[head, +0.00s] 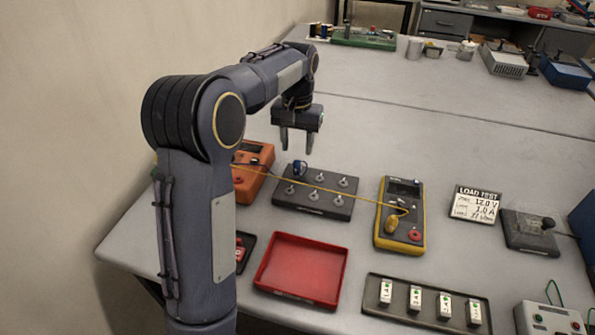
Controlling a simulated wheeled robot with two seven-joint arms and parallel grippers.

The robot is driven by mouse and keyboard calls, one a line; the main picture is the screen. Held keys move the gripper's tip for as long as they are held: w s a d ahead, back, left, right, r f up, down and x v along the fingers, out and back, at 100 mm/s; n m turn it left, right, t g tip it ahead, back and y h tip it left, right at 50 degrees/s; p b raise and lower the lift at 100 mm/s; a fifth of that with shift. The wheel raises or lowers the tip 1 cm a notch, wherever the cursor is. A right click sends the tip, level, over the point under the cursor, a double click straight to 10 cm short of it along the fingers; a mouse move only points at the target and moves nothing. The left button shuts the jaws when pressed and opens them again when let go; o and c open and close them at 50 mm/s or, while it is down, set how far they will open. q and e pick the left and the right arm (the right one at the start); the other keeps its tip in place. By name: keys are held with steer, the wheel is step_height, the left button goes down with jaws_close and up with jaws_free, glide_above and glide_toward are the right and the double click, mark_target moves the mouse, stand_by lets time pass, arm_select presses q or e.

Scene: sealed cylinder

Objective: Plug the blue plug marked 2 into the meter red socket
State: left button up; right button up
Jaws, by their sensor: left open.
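A blue plug (299,168) stands at the back left of a black block (313,207) that carries several metal posts; no number is legible on it. My left gripper (296,148) points down with its fingers apart, above and just behind the blue plug, apparently without touching it. The yellow meter (381,233) lies right of the block. Its red socket (415,236) is at the lower right of its face and looks empty. A yellow plug (392,224) sits on the meter left of it. My right gripper is out of view.
A yellow cable (320,186) runs across the block to the meter. An orange device (256,187) is at left. A red tray (301,268), a black rack (372,296) with several white modules, and a LOAD TEST card (475,205) lie around. The table behind the block is clear.

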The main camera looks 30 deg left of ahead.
mark_target(297, 160)
arm_select(q)
step_height(297, 160, down, 6)
steer(key=b, duration=0.3)
steer(key=shift+f+b, duration=0.1)
steer(key=shift+b, duration=0.3)
steer(key=shift+f, duration=0.4)
steer(key=shift+p, duration=0.45)
stand_by(0.4)
jaws_close()
steer(key=shift+r, duration=0.15)
steer(key=shift+r+p, duration=2.9)
steer(key=shift+p, duration=0.15)
